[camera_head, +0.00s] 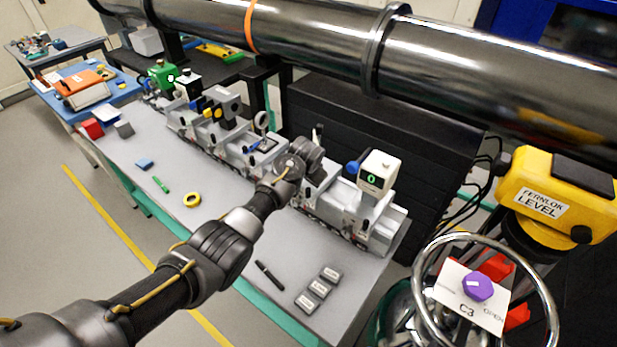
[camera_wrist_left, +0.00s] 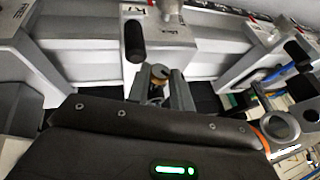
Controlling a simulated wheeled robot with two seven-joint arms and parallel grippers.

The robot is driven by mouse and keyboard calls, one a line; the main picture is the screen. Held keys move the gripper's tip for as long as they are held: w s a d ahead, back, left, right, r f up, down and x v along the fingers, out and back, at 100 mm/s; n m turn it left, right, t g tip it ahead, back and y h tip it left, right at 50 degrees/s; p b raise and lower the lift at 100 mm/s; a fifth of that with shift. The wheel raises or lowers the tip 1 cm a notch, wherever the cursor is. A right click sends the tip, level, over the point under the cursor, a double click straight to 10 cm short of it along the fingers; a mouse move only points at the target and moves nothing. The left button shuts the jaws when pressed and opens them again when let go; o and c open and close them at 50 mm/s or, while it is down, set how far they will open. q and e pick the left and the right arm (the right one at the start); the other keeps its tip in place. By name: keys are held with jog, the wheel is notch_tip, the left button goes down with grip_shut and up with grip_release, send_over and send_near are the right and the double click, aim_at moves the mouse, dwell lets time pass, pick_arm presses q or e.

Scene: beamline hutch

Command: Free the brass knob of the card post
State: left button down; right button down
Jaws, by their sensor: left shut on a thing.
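My left arm reaches over the grey bench (camera_head: 230,240) from the left, and its gripper is among the instruments on the rail. In the left wrist view the left gripper (camera_wrist_left: 163,85) is shut on a small round knob (camera_wrist_left: 158,74) with a brass-coloured side and a dark slot across its face. A post with a black handle (camera_wrist_left: 134,40) stands just behind and left of the knob. In the head view the knob is hidden by my gripper and wrist. I cannot read which post is the card post. My right gripper is not in view.
A white box with a green display (camera_head: 378,172) stands right of my gripper on the rail. Loose grey blocks (camera_head: 320,289), a black pen (camera_head: 269,274) and a yellow ring (camera_head: 192,199) lie on the bench front. A large pipe (camera_head: 300,40) crosses above. A handwheel (camera_head: 428,300) stands at right.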

pick_arm(q)
jog(key=h, duration=0.1)
jog(key=g+h, duration=0.1)
jog(key=shift+w+a+r+n+g+h, duration=0.1)
jog(key=shift+w+a+n+g+h, duration=0.2)
jog(key=shift+n+h, duration=0.1)
jog(key=shift+w+a+g+h+b, duration=0.1)
jog(key=shift+a+g+h+b, duration=0.1)
jog(key=shift+g+h+b, duration=0.75)
jog(key=shift+n+h, duration=0.25)
jog(key=shift+n, duration=0.05)
jog(key=c, duration=1.5)
grip_release()
jog(key=shift+a+r, duration=0.1)
jog(key=shift+r, duration=0.1)
jog(key=v, duration=1)
